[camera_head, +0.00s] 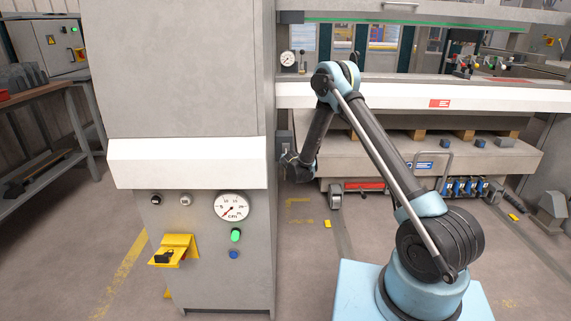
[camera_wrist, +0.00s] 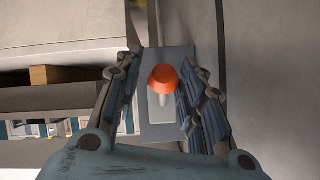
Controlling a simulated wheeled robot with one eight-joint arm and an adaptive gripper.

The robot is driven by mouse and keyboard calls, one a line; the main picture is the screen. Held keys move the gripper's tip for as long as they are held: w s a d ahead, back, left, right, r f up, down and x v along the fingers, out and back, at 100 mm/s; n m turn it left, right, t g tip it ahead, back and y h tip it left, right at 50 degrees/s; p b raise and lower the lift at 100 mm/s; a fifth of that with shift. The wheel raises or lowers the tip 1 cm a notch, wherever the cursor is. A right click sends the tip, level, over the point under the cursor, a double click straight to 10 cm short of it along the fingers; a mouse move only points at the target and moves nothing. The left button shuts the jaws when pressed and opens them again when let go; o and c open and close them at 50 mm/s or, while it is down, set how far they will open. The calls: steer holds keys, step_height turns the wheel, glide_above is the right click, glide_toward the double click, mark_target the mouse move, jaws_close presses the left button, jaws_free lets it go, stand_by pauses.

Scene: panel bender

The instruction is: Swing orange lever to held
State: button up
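The orange lever shows in the wrist view as an orange knob (camera_wrist: 163,78) on a short pale stem. It stands on a grey plate (camera_wrist: 152,58) with a lighter panel behind the stem. My gripper (camera_wrist: 157,85) is open, with one finger on each side of the knob and a visible gap to each. In the head view my gripper (camera_head: 296,168) is beside the right side of the grey cabinet, near a small grey box (camera_head: 285,143) on that side. The lever cannot be made out in the head view.
The grey cabinet (camera_head: 190,70) stands close on the left, with a gauge (camera_head: 233,207) and a yellow bracket (camera_head: 176,250) on its front. The machine's white beam (camera_head: 440,99) runs behind my arm. Open floor (camera_head: 310,270) lies between cabinet and my base.

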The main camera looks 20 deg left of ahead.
steer(key=shift+o, duration=0.3)
steer(key=shift+a, duration=0.1)
steer(key=shift+s+r, duration=0.1)
steer(key=shift+r, duration=0.05)
steer(key=v, duration=1.1)
steer(key=shift+s, duration=0.3)
steer(key=shift+d+r, duration=0.1)
steer(key=shift+d, duration=0.1)
